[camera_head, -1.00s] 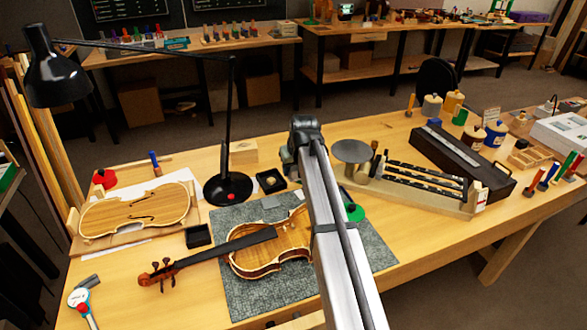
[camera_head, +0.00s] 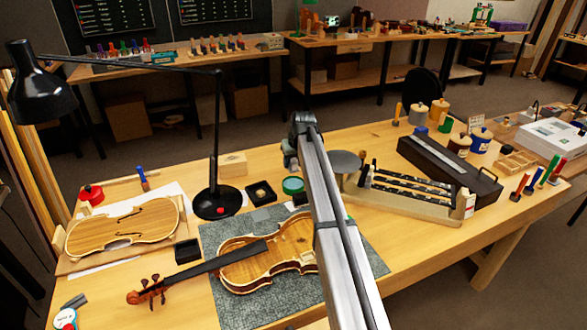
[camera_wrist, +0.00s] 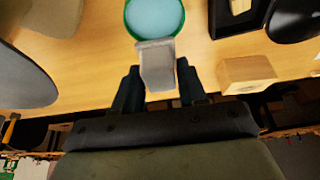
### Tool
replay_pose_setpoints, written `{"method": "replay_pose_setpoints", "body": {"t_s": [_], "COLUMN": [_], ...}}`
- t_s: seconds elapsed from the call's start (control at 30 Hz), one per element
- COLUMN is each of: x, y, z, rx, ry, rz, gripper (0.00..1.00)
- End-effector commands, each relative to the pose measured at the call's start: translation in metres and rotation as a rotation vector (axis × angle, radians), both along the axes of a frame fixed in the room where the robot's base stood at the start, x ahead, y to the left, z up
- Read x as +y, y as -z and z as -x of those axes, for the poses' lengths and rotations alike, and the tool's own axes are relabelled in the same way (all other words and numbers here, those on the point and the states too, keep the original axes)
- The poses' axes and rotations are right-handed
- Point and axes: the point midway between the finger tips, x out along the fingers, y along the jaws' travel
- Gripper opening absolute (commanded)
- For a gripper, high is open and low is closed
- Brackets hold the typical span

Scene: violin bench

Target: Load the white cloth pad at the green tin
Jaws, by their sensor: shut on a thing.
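The white cloth pad (camera_wrist: 157,66) looks pale grey in the wrist view. My gripper (camera_wrist: 158,88) is shut on it, with a dark finger on each side. The green tin (camera_wrist: 128,22) shows at the top of the wrist view, round, open and filled with something pale blue. The pad's far end overlaps the tin's near rim in that picture; I cannot tell whether they touch. In the head view the green tin (camera_head: 292,185) stands on the bench just left of my arm. The fingers and pad are hidden there.
A wooden block (camera_head: 233,164), a black lamp (camera_head: 221,203) and a small black tray (camera_head: 261,192) stand left of the tin. A violin (camera_head: 267,262) lies on a grey mat (camera_head: 222,306) in front. A round grey disc (camera_head: 345,161) stands to the right.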

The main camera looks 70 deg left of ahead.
Motion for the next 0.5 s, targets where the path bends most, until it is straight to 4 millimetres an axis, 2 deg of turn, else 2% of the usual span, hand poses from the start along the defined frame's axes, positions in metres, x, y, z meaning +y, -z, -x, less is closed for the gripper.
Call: {"method": "replay_pose_setpoints", "body": {"t_s": [0.27,0.5], "x": [-0.002,-0.002], "y": [0.013,0.034], "z": [0.001,0.001], "rx": [-0.003,-0.002], "ry": [-0.006,-0.006], "rz": [0.000,0.001], "gripper": [0.17,0.17]}}
